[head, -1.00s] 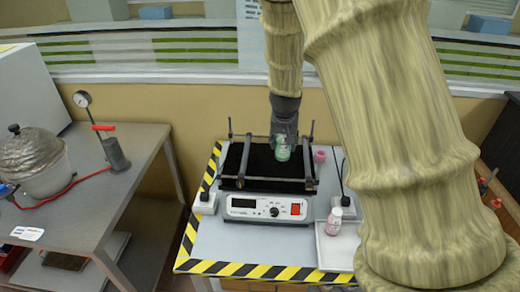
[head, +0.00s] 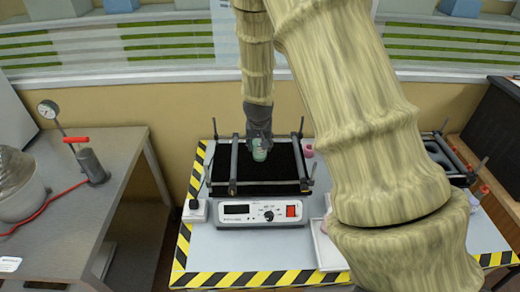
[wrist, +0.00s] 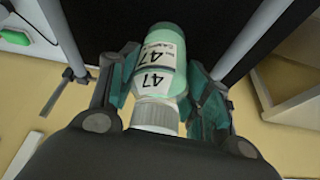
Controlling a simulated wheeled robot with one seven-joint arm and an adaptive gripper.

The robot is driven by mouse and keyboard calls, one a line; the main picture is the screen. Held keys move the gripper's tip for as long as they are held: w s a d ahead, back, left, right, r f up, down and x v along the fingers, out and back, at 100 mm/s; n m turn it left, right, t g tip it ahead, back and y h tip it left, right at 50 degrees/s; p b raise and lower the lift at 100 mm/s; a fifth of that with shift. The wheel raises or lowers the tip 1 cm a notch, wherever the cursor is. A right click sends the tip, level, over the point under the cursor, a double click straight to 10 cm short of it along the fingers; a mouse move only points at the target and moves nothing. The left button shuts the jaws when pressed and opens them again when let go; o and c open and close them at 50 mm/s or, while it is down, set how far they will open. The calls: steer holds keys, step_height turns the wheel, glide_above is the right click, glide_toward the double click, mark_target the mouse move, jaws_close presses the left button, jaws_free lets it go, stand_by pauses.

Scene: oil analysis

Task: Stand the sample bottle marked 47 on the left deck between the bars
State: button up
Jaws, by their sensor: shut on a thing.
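The sample bottle marked 47 (wrist: 160,60) is pale green with a white label and a ribbed light cap. My gripper (head: 259,141) is shut around it; the bottle also shows in the head view (head: 260,152). In the wrist view the gripper's fingers (wrist: 160,92) press on both sides of the bottle near its cap. The left deck (head: 278,160) is a black mat on a shaker. The bottle is over this deck, between its left bar (head: 234,165) and right bar (head: 302,165). Whether its base touches the mat I cannot tell.
The shaker's control panel (head: 262,212) faces front. A pink-capped item (head: 308,151) stands just right of the deck. A white tray (head: 325,248) is partly hidden by my arm. A second barred rack (head: 448,160) is at right. A grey bench (head: 85,205) stands at left.

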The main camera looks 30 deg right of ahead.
mark_target(261, 150)
steer(key=shift+s+d+f+p, duration=0.1)
steer(key=shift+s+f+p, duration=0.2)
steer(key=shift+f, duration=0.45)
steer(key=shift+s+d+f+p, duration=0.15)
steer(key=shift+f+p, duration=0.1)
steer(key=shift+f, duration=0.5)
steer(key=shift+w+a+f, duration=0.2)
steer(key=shift+w+f, duration=0.1)
steer(key=shift+w, duration=0.05)
steer(key=shift+s+d, duration=0.1)
steer(key=shift+s, duration=0.15)
steer(key=o, duration=1.1)
steer(key=shift+w+f, duration=0.15)
steer(key=shift+r, duration=0.35)
steer(key=shift+b+v, duration=1.45)
steer(key=shift+v, duration=4.5)
